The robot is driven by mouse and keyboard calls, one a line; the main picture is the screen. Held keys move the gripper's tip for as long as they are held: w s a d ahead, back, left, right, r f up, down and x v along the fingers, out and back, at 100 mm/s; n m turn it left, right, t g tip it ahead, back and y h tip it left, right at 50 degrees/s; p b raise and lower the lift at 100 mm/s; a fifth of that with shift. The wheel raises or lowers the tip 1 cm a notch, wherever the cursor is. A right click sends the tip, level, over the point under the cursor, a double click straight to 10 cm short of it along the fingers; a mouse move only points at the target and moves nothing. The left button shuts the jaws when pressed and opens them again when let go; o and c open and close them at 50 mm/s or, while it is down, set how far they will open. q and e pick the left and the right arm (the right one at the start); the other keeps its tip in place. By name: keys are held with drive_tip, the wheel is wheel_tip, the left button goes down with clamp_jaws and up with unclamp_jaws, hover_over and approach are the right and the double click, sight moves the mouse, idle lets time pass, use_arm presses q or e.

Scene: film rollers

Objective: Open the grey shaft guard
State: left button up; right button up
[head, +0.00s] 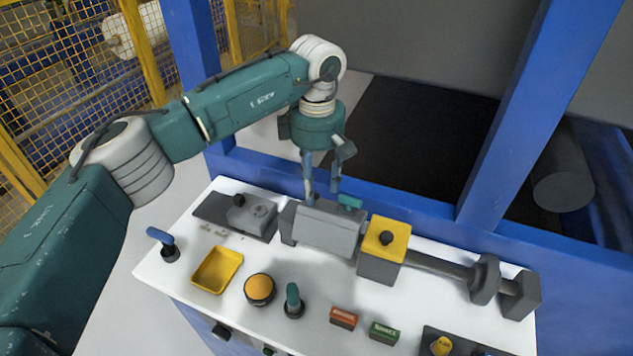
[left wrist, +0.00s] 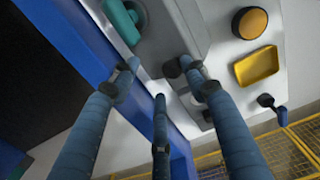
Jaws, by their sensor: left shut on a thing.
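The grey shaft guard (head: 328,228) is a box-like cover lying over the left part of the shaft line, between a grey end block and a yellow-topped block. It looks down in place. A teal tab (head: 350,202) shows at its back right. The exact contact is partly hidden. My right gripper is not in view.
Right of the guard are the yellow-topped block (head: 386,238), the bare shaft (head: 440,263) and a grey disc (head: 486,279). In front are a yellow tray (head: 217,270), an orange button (head: 259,289) and a teal knob (head: 293,300). A blue post (head: 535,110) rises behind.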

use_arm(q)
wheel_tip(320, 180, up, 12)
idle(0.6)
drive_tip(key=shift+f, duration=0.1)
